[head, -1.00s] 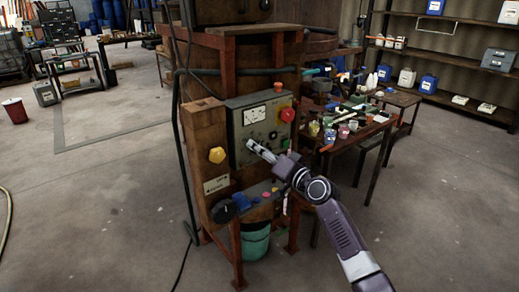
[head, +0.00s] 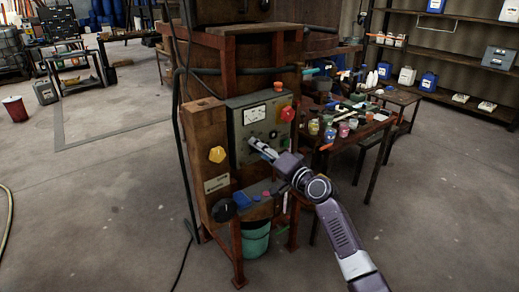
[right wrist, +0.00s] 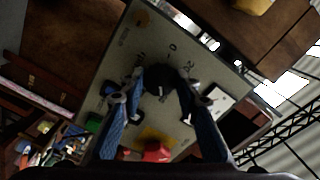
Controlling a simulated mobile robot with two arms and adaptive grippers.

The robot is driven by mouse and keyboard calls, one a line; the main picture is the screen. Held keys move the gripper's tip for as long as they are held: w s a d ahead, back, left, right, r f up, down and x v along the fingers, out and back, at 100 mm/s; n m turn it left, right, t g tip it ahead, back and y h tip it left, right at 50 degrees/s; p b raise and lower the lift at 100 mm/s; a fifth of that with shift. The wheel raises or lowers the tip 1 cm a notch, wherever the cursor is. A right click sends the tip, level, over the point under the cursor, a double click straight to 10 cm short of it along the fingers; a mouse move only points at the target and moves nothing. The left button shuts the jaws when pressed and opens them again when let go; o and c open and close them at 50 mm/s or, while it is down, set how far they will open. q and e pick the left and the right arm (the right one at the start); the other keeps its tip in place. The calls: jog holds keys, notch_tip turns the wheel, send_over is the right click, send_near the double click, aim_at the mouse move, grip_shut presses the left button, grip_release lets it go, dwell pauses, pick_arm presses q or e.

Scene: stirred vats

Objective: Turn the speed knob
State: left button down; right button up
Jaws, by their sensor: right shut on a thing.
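The speed knob is a round black knob (right wrist: 159,78) with a white pointer mark, set in a grey control panel (head: 240,132) among printed numbers. The panel also fills the middle of the right wrist view (right wrist: 146,40). My right gripper (head: 253,141) is at the panel's face. In the right wrist view its two blue-padded fingers (right wrist: 158,84) are closed on opposite sides of the knob. The knob is hidden by the gripper in the head view. My left gripper is not in view.
A red button (head: 287,114) and a white plate (head: 256,114) are on the panel. A cluttered table (head: 345,142) stands close on the right. Open floor lies in front.

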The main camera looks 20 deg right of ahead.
jog(key=shift+f, duration=0.1)
jog(key=o, duration=1.2)
jog(key=shift+c, duration=0.2)
jog(key=shift+s, duration=0.1)
jog(key=v, duration=1.2)
